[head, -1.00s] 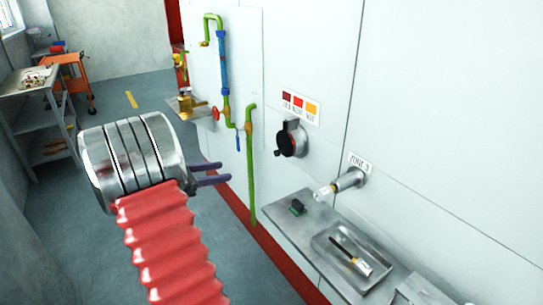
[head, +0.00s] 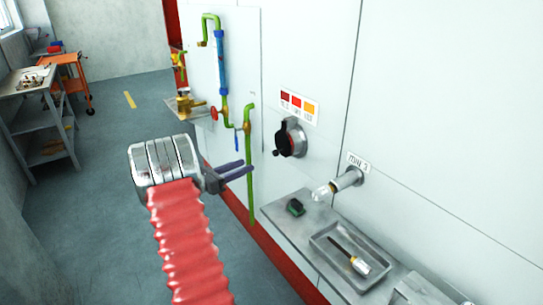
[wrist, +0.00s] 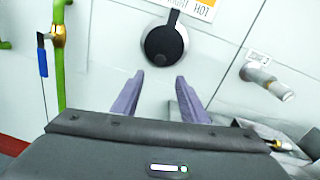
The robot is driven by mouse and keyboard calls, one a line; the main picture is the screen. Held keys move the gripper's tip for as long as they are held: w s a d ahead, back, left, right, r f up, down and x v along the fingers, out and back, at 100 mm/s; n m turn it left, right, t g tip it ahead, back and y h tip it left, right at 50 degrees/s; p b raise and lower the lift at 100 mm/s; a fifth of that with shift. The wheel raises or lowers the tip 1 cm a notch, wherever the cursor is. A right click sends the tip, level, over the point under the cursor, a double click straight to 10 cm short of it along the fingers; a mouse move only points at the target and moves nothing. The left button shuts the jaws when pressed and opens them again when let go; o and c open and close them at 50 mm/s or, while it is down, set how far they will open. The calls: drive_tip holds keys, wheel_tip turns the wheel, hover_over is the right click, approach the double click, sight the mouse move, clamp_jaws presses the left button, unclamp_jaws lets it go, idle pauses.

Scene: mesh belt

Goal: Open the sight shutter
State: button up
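The sight shutter (head: 282,139) is a round black cover with a small tab at its top. It lies over a grey ring fitting on the white wall, and a reddish sliver shows at its right side. In the wrist view the shutter (wrist: 164,45) is a dark disc with its tab pointing up, just beyond my fingertips. My gripper (head: 246,168) is left of and below the shutter in the head view. In the wrist view my gripper (wrist: 159,78) has its two purple fingers spread, with only wall between them. It touches nothing that I can see.
A label with coloured squares (head: 298,104) is above the shutter. Green and blue pipes (head: 222,65) run on the wall to the left. A pipe stub with a bulb (head: 345,180) sticks out at right, above a shelf with a metal tray (head: 324,239).

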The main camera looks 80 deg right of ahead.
sight(274, 154)
drive_tip(key=x, duration=1.3)
drive_tip(key=shift+s+d, duration=0.2)
drive_tip(key=shift+c, duration=0.5)
clamp_jaws()
